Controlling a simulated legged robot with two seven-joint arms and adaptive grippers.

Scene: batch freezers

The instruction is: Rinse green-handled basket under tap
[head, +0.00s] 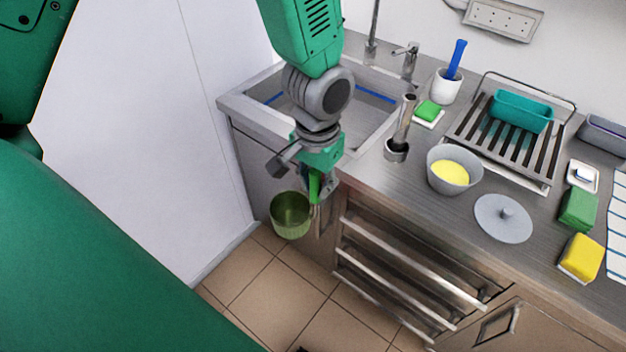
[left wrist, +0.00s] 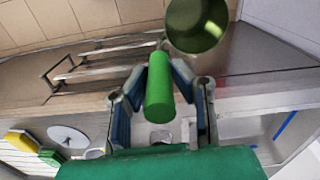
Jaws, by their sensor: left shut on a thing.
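The green-handled basket (head: 290,216) is a round olive-green vessel that hangs in front of the counter, below its edge and above the floor. My left gripper (head: 314,190) is shut on its green handle. In the left wrist view the green handle (left wrist: 159,88) lies between the fingers of the left gripper (left wrist: 160,85), and the basket (left wrist: 197,26) shows beyond it. The sink (head: 340,110) is behind my left arm, which hides part of it. The tap (head: 408,58) stands at the sink's back edge. My right gripper is not in view.
Right of the sink stand a grey bowl with yellow contents (head: 449,170), a grey lid (head: 503,218), a dish rack (head: 505,140) with a teal container (head: 522,111), and green (head: 578,209) and yellow (head: 580,258) blocks. Drawers with bar handles (head: 415,255) front the counter.

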